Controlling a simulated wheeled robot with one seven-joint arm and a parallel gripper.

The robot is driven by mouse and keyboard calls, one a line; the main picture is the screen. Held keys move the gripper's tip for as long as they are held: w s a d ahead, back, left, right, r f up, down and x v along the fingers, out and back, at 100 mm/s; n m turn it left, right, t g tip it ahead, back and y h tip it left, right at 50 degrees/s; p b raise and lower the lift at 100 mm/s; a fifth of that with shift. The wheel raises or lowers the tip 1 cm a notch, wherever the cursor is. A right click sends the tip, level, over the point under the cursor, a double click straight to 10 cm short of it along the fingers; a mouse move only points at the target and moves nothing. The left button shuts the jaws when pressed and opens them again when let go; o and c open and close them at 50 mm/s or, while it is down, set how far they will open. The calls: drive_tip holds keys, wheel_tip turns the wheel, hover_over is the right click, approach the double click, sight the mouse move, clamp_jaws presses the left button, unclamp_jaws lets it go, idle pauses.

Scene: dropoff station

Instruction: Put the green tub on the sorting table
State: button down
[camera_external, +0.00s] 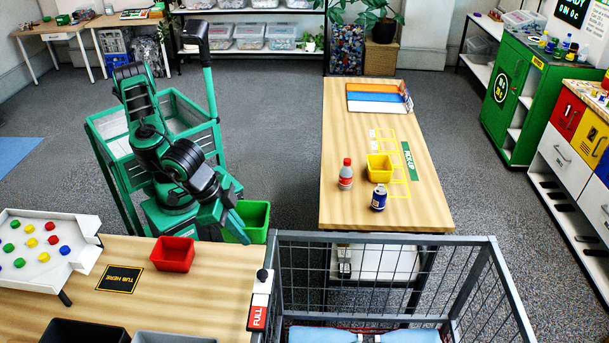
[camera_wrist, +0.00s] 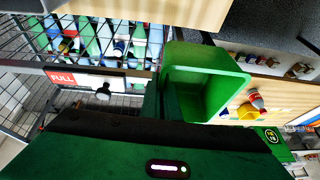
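The green tub (camera_external: 257,215) is in the gap between the near-left table and the long table, its open top facing up. It also shows close up in the wrist view (camera_wrist: 228,83), and looks empty. My gripper (camera_external: 236,226) reaches down at the tub's left side, with fingers at its wall; it appears shut on that wall. Part of the tub is hidden behind it. The near-left table (camera_external: 205,290), likely the sorting table, bears a black mark reading TUB HERE (camera_external: 119,279), which is bare. A red tub (camera_external: 173,254) stands right of the mark.
A white tray (camera_external: 75,255) with coloured caps sits left of the mark; dark and grey bins (camera_external: 84,331) stand in front. A wire cage (camera_external: 470,285) with a FULL sign (camera_external: 258,317) is right. The long table (camera_external: 340,205) holds a yellow tub (camera_external: 380,167), bottle and can.

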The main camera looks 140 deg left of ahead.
drive_tip(key=s+d, duration=1.1)
drive_tip(key=d, duration=0.4)
wheel_tip(320, 180, down, 11)
drive_tip(key=d+f, duration=0.2)
drive_tip(key=d, duration=0.2)
drive_tip(key=d+f, duration=0.2)
drive_tip(key=d, duration=0.2)
drive_tip(key=d+f, duration=0.2)
drive_tip(key=d, duration=0.1)
drive_tip(key=shift+w+d+f, duration=0.4)
drive_tip(key=shift+f, duration=1.95)
drive_tip(key=c, duration=2)
unclamp_jaws()
drive_tip(key=shift+f, duration=0.1)
